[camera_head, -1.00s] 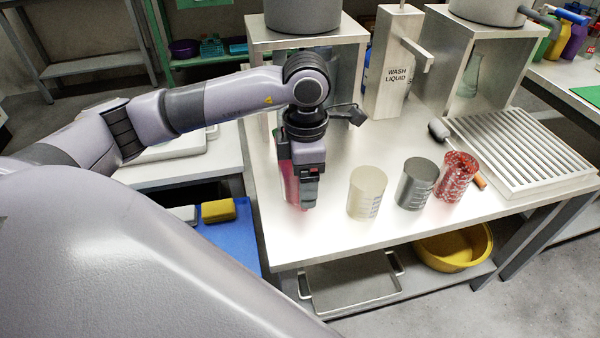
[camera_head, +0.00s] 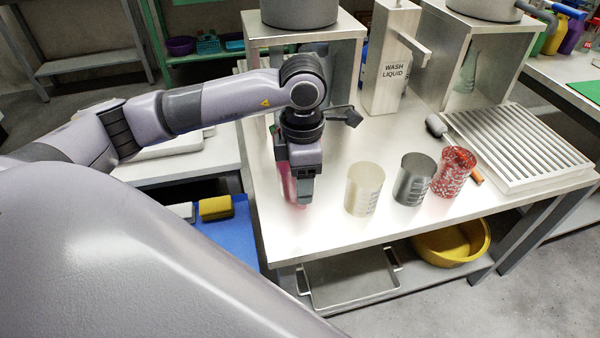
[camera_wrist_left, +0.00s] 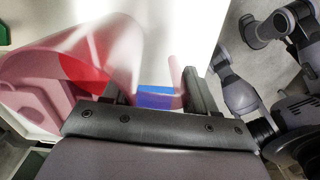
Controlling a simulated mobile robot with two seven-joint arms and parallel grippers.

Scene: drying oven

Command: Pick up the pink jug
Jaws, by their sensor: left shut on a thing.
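The pink jug (camera_head: 287,184) is mostly hidden behind my left gripper (camera_head: 303,198) in the head view, at the left end of the metal table. In the left wrist view the jug (camera_wrist_left: 75,70) is a translucent pink vessel with a wide round mouth, filling the left side. My left gripper (camera_wrist_left: 155,88) points down and is shut on the jug, with a pink part of it between the fingers. I cannot tell whether the jug's base touches the table. My right gripper is not in view.
A cream beaker (camera_head: 365,188), a dark grey beaker (camera_head: 413,180) and a red patterned beaker (camera_head: 454,172) stand to the right. Behind are a wash liquid dispenser (camera_head: 391,65) and a metal stand (camera_head: 346,45). A slatted rack (camera_head: 520,150) lies at the right. The table's front strip is clear.

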